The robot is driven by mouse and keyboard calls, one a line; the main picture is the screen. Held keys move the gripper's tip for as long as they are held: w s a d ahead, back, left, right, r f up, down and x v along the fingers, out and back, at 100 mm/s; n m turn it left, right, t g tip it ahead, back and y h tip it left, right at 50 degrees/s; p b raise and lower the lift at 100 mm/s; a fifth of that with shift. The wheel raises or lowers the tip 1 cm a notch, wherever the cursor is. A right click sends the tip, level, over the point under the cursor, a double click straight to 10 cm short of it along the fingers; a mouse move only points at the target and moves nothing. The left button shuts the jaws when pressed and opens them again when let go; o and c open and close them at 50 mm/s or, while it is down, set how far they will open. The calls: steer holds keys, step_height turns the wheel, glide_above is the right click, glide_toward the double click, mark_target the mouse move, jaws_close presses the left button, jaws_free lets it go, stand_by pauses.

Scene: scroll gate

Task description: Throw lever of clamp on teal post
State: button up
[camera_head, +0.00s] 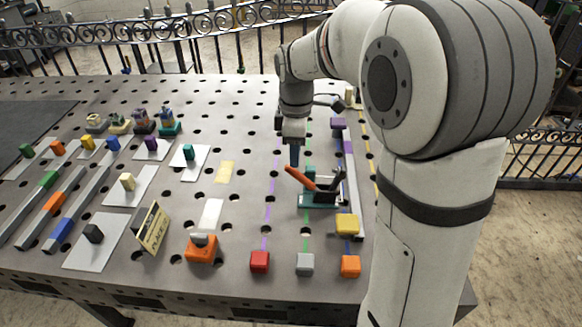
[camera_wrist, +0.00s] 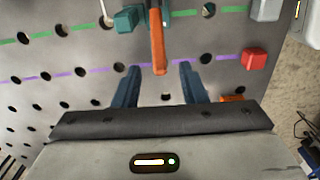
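The clamp stands at the right of the table, with a teal base (camera_head: 318,199), a teal post (camera_head: 309,171), black metal parts (camera_head: 331,185) and an orange lever (camera_head: 300,178). The lever slants up to the left in the head view. My gripper (camera_head: 294,163) points down just above the lever's raised end. In the wrist view my gripper (camera_wrist: 159,68) has its two blue fingers apart, and the end of the orange lever (camera_wrist: 157,45) shows between the fingertips. No contact with either finger is visible. A teal part (camera_wrist: 127,19) shows beside the lever; most of the clamp is out of that view.
Red (camera_head: 260,261), grey (camera_head: 305,264) and orange (camera_head: 350,265) blocks line the front edge. A yellow block (camera_head: 347,224) sits close to the clamp. An orange item (camera_head: 201,247) and a leaning sign (camera_head: 153,229) stand front left. Table between sign and clamp is mostly clear.

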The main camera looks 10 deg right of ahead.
mark_target(294, 177)
steer(key=shift+w+f, duration=0.15)
steer(key=shift+f, duration=0.15)
step_height(294, 177, down, 7)
steer(key=shift+f, duration=0.2)
steer(key=shift+c, duration=0.5)
jaws_close()
